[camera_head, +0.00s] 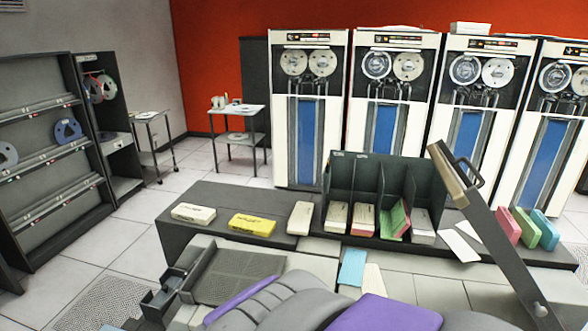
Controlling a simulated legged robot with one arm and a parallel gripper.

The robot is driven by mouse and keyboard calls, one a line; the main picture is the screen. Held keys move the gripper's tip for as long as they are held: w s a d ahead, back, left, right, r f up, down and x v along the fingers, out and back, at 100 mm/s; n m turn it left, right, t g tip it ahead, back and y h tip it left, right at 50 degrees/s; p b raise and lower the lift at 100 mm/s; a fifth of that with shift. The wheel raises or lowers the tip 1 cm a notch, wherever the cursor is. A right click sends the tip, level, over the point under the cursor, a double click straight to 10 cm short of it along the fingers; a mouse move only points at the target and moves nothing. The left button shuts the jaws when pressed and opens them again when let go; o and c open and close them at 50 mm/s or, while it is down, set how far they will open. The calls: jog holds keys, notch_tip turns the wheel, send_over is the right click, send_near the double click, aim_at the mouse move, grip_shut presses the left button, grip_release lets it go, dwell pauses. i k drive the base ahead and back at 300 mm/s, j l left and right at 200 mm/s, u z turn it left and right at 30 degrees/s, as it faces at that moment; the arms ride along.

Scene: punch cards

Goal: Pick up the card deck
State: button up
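Several card decks lie on the low dark counter. A white deck (193,213) is at the left, a yellow deck (252,225) is right of it, and a cream deck (300,218) is beside the rack. Red (508,226), green (527,228) and blue (545,230) decks stand at the right. I cannot tell which deck the task means.
The dark divided rack (349,170) rises from the counter (178,240). Tape cabinets (308,110) line the back. Loose cards (457,244) lie near the rack. Tiled floor (120,225) is open at the left.

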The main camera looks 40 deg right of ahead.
aim_at(530, 234)
jog(key=z, duration=0.4)
jog(key=k+z, duration=0.1)
jog(key=z, duration=0.35)
jog(key=l+z, duration=0.1)
jog(key=z, duration=0.7)
jog(key=l+z, duration=0.15)
jog(key=z, duration=0.3)
jog(key=j+z, duration=0.15)
jog(key=z, duration=0.3)
jog(key=j+z, duration=0.2)
jog(key=z, duration=0.25)
jog(key=l, duration=0.15)
jog(key=u, duration=0.05)
